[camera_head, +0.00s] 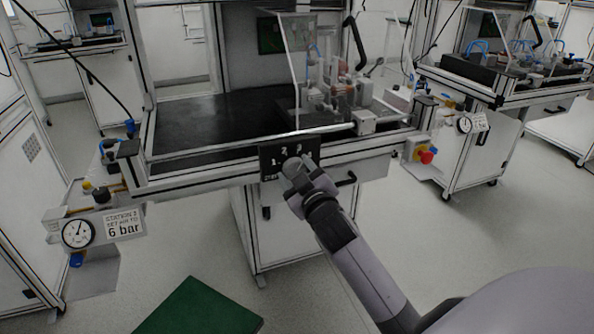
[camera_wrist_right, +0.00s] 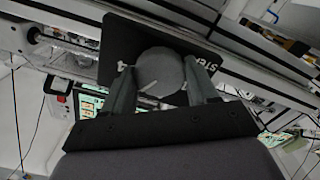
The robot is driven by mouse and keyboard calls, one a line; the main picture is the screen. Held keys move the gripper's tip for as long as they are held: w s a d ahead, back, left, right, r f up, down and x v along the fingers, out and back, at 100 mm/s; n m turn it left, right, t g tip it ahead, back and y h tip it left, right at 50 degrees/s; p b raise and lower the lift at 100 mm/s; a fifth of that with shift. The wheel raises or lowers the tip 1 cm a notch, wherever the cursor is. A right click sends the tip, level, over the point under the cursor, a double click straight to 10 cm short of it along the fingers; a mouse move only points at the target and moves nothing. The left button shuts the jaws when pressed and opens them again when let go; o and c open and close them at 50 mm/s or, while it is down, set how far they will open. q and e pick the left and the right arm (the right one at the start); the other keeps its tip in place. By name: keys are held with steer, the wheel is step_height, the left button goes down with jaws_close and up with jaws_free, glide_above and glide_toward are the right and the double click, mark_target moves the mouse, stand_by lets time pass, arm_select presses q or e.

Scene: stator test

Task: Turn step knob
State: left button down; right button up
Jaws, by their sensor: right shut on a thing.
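The step knob (camera_wrist_right: 158,70) is a round grey dial with a light pointer line, on a black panel (camera_wrist_right: 118,47) with white markings. In the head view the black panel (camera_head: 270,160) is on the front of the workstation and shows numbers such as 1, 2 and 3. My right gripper (camera_wrist_right: 162,80) is shut on the knob, with one finger on each side of it. In the head view my right gripper (camera_head: 296,172) covers most of the knob. My left gripper is not in view.
The workstation table (camera_head: 200,120) has a dark top with a clear guard and a test fixture (camera_head: 340,90). A red emergency button (camera_head: 426,156) is right of the panel. A pressure gauge (camera_head: 78,233) stands at left. A green mat (camera_head: 200,308) lies low in front.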

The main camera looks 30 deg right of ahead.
steer(key=m+p, duration=0.2)
steer(key=m, duration=0.3)
steer(key=shift+r+p, duration=0.1)
steer(key=shift+p, duration=0.25)
steer(key=shift+m+p, duration=0.45)
steer(key=shift+m, duration=0.65)
steer(key=o, duration=1.1)
steer(key=shift+c, duration=0.2)
steer(key=shift+s, duration=0.2)
